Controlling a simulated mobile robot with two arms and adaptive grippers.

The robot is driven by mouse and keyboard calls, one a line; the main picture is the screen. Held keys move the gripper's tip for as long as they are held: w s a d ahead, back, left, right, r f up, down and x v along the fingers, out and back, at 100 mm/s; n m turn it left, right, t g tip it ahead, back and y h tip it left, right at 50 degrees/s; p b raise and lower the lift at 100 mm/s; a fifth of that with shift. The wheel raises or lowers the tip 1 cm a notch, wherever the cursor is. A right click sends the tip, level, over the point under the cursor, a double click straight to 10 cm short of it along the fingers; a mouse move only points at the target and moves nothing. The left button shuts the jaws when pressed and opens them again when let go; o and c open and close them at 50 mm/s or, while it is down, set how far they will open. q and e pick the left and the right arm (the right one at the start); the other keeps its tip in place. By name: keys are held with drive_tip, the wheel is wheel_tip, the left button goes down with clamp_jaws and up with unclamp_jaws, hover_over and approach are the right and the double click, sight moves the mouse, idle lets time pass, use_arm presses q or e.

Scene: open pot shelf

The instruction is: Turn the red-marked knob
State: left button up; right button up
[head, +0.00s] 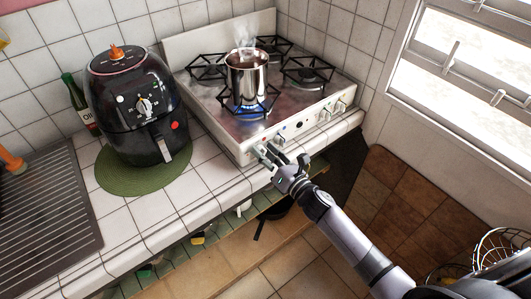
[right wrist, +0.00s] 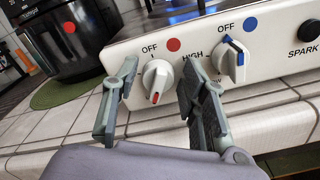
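The red-marked knob (right wrist: 157,82) is white and sits on the stove's front panel in the right wrist view. Its red mark is at the lower end of its grip, and a red dot and the word OFF are printed above it. My right gripper (right wrist: 163,79) is open, one finger on each side of this knob, with visible gaps. The right finger lies between it and the blue-marked knob (right wrist: 235,58). In the head view my right gripper (head: 271,158) is at the left part of the stove's front and partly hides the knobs there. My left gripper is not in view.
A steaming metal pot (head: 246,78) stands over a blue flame on the stove (head: 213,100). A black air fryer (head: 140,110) stands on a green mat (head: 112,178) to the left. A tiled counter edge runs below the knobs. Further knobs are to the right.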

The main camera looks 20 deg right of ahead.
drive_tip(key=c, duration=0.8)
drive_tip(key=shift+c, duration=0.2)
